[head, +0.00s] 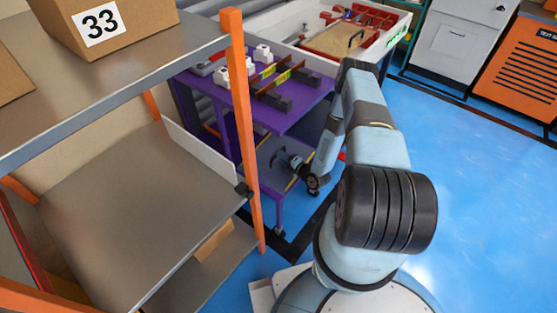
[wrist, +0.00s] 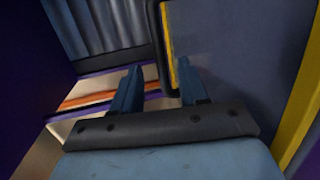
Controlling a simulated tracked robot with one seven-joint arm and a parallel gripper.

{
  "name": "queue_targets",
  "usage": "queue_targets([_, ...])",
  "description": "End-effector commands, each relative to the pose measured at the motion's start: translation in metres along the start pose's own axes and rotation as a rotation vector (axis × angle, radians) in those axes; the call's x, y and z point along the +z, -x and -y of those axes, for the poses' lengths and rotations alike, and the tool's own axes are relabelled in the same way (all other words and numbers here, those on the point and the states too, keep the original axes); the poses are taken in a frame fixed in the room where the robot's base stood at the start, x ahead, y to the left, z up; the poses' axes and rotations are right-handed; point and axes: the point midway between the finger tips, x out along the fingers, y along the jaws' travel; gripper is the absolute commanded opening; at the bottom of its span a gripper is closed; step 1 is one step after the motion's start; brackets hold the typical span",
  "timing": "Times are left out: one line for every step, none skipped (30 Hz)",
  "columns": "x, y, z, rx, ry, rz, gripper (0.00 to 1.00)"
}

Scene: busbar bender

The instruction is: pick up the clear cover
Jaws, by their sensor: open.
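I cannot clearly pick out the clear cover in either view. In the wrist view a flat grey-blue panel (wrist: 235,55) with a black edge and a yellow strip fills the right side; I cannot tell whether it is the cover. My gripper (wrist: 157,84) is open, its two blue fingers apart and nothing visibly held. The black and yellow edge shows between and beyond the fingertips; contact cannot be told. In the head view my gripper (head: 280,158) is low, under the purple table (head: 302,116), above a grey lower surface with a yellow line (head: 290,184).
The purple table top carries several black blocks and white parts. A white bench (head: 340,40) is behind. Blue floor (head: 475,180) is free on the right.

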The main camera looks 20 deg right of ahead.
Motion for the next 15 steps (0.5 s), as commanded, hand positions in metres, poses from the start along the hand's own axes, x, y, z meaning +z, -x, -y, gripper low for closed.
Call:
queue_targets([-0.002,-0.008,0.001,0.002,0.000,-0.001,0.43])
queue_targets([-0.002,-0.012,0.002,0.002,0.000,-0.001,0.43])
queue_targets([-0.003,-0.018,0.003,0.002,0.001,-0.001,0.43])
queue_targets([-0.003,-0.022,0.004,0.002,0.001,-0.001,0.43])
queue_targets([-0.003,-0.026,0.004,0.002,0.001,-0.001,0.43])
queue_targets([-0.003,-0.031,0.004,0.003,0.001,-0.001,0.43])
queue_targets([-0.003,-0.034,0.004,0.003,0.002,-0.001,0.43])
queue_targets([-0.003,-0.037,0.004,0.002,0.002,-0.001,0.43])
queue_targets([-0.003,-0.040,0.004,0.001,0.002,-0.001,0.43])
queue_targets([-0.003,-0.041,0.004,0.001,0.002,-0.001,0.43])
queue_targets([-0.003,-0.042,0.004,0.001,0.001,-0.001,0.43])
queue_targets([-0.003,-0.043,0.004,0.001,0.001,-0.001,0.43])
queue_targets([-0.003,-0.044,0.004,0.001,0.001,-0.001,0.43])
queue_targets([-0.003,-0.044,0.004,0.001,0.001,-0.001,0.43])
queue_targets([-0.003,-0.044,0.004,0.001,0.001,-0.001,0.43])
